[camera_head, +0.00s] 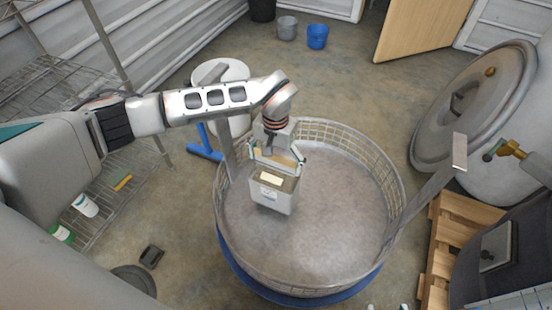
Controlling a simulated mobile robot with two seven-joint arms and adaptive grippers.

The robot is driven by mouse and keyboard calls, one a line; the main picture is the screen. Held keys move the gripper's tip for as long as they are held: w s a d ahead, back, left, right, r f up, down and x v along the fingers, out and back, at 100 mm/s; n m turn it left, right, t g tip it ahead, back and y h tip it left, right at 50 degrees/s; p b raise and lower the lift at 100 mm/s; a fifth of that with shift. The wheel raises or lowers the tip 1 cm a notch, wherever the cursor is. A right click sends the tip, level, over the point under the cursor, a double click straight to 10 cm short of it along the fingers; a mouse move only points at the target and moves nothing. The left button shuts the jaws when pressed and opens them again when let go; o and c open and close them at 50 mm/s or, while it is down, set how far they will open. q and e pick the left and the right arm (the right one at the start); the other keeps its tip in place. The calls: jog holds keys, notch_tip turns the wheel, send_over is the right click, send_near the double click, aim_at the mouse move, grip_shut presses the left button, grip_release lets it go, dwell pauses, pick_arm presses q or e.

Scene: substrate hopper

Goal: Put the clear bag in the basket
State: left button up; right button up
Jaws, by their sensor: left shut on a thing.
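My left gripper (276,158) points down over the basket and is shut on a pale, box-shaped bag (272,197) with a light label and brownish contents at its top. I take this to be the clear bag. It hangs upright inside the outline of the large round wire basket (392,175), left of its middle. I cannot tell whether its bottom touches the basket floor. Small pale tips at the bottom edge of the view may be my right gripper (388,306); the rest is cut off.
Metal bars rise at the basket's left and right sides. A wire shelf (120,190) with small containers stands at left. A large round lid (475,105) and a wooden pallet (440,235) are at right. A blue bucket (317,37) stands at the back on open floor.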

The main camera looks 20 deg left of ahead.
aim_at(275, 169)
pick_arm(q)
notch_tip(275, 169, down, 3)
jog(key=shift+s+d+r+b, duration=0.1)
jog(key=shift+b, duration=0.3)
jog(key=shift+f, duration=0.4)
jog(key=shift+r, duration=0.1)
jog(key=o, duration=1.8)
jog(key=shift+f, duration=0.2)
jog(key=shift+o, duration=0.2)
pick_arm(e)
jog(key=shift+w+a+r, duration=0.25)
jog(key=shift+a+r, duration=0.1)
jog(key=shift+a, duration=0.25)
pick_arm(q)
jog(key=shift+r, duration=0.1)
pick_arm(e)
jog(key=shift+y, duration=0.3)
